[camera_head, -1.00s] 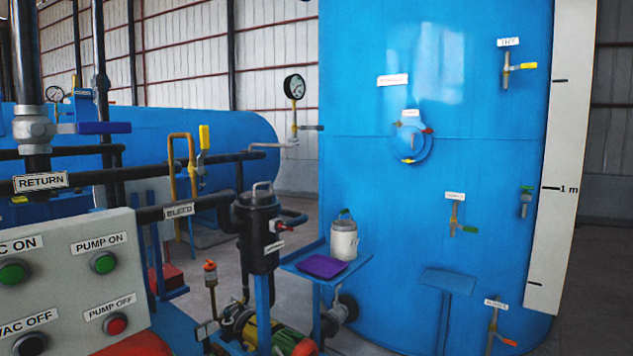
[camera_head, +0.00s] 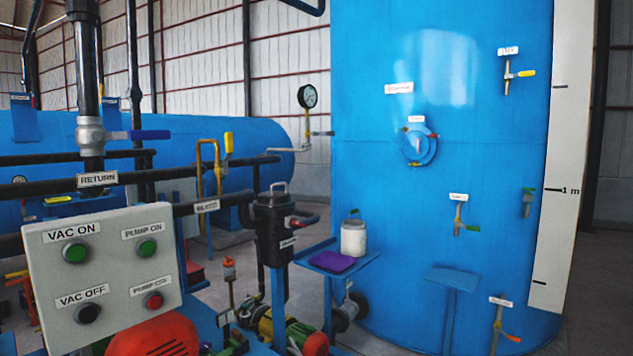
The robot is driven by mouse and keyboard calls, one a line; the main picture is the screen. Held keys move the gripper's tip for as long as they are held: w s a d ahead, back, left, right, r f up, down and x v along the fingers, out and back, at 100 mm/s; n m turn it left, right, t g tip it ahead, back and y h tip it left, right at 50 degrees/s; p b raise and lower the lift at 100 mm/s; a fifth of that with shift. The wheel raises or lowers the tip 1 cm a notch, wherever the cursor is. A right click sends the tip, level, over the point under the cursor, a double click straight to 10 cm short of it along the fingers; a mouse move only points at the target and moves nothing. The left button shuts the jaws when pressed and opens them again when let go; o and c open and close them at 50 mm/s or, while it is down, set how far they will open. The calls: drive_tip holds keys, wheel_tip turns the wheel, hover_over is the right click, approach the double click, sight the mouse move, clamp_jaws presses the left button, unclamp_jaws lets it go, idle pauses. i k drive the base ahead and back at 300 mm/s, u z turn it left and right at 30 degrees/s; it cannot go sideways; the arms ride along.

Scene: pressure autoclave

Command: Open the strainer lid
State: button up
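The strainer (camera_head: 275,232) is a black upright cylinder left of the big blue tank, on the dark pipe line. Its lid (camera_head: 277,197) is a black disc on top with a grey loop handle, and it sits on the strainer body. A small red-handled valve (camera_head: 299,222) projects from the strainer's right side. A label on the strainer's lower front is too small to read. My gripper is not in view.
A control box (camera_head: 103,270) with buttons stands front left. Right of the strainer, a blue shelf (camera_head: 367,259) carries a white canister (camera_head: 353,237) and a purple tray (camera_head: 331,262). A pump (camera_head: 270,325) sits low below. The blue tank (camera_head: 440,180) fills the right.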

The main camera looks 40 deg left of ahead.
sight(272, 199)
drive_tip(key=z, duration=0.05)
drive_tip(key=i, duration=0.6)
drive_tip(key=u, duration=0.45)
drive_tip(key=i, duration=1.15)
drive_tip(key=u, duration=0.95)
drive_tip(key=i, duration=0.95)
drive_tip(key=u, duration=1.1)
drive_tip(key=i, duration=0.6)
drive_tip(key=u, duration=0.4)
